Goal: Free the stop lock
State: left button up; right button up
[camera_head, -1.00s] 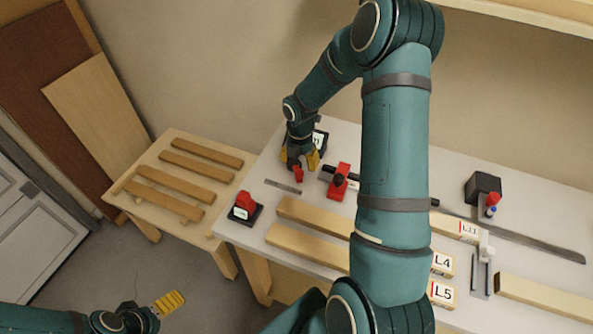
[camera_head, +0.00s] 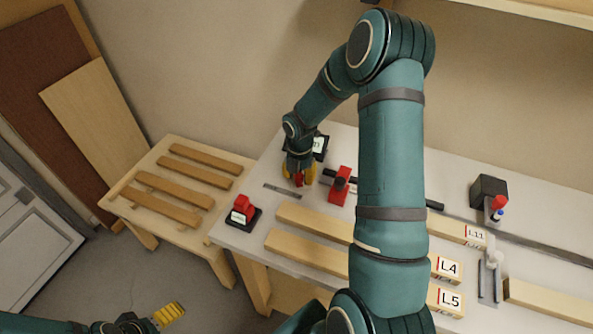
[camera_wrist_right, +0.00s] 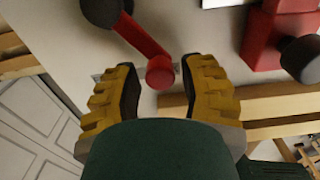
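A red lever (camera_wrist_right: 145,42) runs from a dark round pivot to a round red end knob (camera_wrist_right: 160,72) in the right wrist view. I cannot tell for certain whether it is the stop lock. My right gripper (camera_head: 299,179) is open at the bench's left end; in the wrist view its yellow fingers (camera_wrist_right: 156,90) stand on either side of the knob, with gaps visible on both sides. A red block with a black knob (camera_head: 341,186) is just right of it. My left gripper (camera_head: 168,314) is low at the left, away from the bench, its opening unclear.
A black box with a white label (camera_head: 319,146) stands behind my right gripper. A red-topped labelled device (camera_head: 242,213) sits at the bench's front left corner. Wooden boards (camera_head: 310,252) lie along the bench. A slatted side table (camera_head: 135,208) is at left. My right arm hides the bench's middle.

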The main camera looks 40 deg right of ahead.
jog(key=c, duration=0.4)
jog(key=shift+o, duration=0.2)
jog(key=shift+w+a, duration=0.65)
jog(key=shift+a, duration=0.2)
jog(key=shift+w+a, duration=0.6)
jog(key=shift+w, duration=0.2)
